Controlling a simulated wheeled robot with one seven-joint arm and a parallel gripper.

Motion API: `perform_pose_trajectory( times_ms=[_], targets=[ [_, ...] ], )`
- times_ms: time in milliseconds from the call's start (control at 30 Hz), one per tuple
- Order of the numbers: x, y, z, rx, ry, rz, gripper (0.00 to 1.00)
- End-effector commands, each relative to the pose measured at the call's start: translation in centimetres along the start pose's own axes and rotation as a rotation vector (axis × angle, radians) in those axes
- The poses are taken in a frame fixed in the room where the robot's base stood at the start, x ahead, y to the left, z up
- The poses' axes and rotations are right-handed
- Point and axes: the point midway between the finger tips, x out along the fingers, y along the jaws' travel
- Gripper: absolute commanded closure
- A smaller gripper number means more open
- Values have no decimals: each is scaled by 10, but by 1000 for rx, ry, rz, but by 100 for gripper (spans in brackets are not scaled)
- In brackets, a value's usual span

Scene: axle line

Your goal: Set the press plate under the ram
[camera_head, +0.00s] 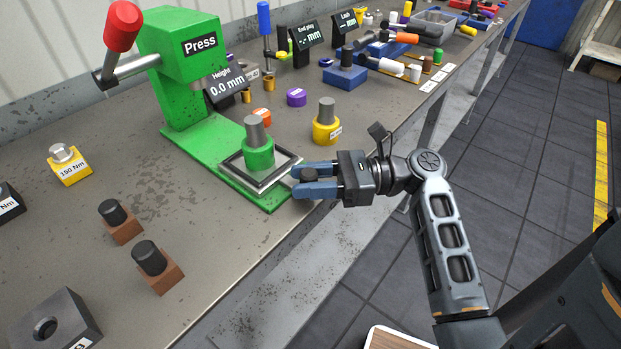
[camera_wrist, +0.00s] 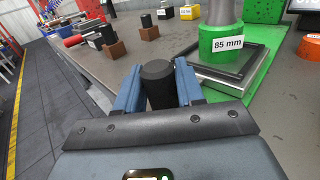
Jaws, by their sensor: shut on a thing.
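The press plate (camera_head: 239,180) is a square metal plate with a raised rim. It sits on the front part of the green press base, out in front of the ram (camera_head: 209,82). A green ring (camera_head: 258,158) marked 85 mm, with a grey cylinder (camera_head: 254,128) upright in it, stands on the plate. My gripper (camera_head: 314,178) is at the plate's right edge, its blue fingers shut on a black knob (camera_wrist: 158,82). The knob appears to be the plate's handle; the join is hidden by the fingers. The plate also shows in the wrist view (camera_wrist: 226,85).
The green press (camera_head: 185,55) has a red-knobbed lever (camera_head: 122,26) at upper left. A yellow ring with a grey cylinder (camera_head: 326,123) stands right of the plate. Height display (camera_head: 226,84), purple ring (camera_head: 296,97) and orange ring (camera_head: 262,117) are behind. Brown blocks (camera_head: 155,267) stand front left.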

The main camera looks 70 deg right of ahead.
Motion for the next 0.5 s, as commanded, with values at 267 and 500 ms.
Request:
perform_pose_trajectory(
  times_ms=[267, 500],
  targets=[
    [27, -27, 2, 1, 0, 0, 100],
    [28, -28, 0, 0, 1, -2, 100]
  ],
)
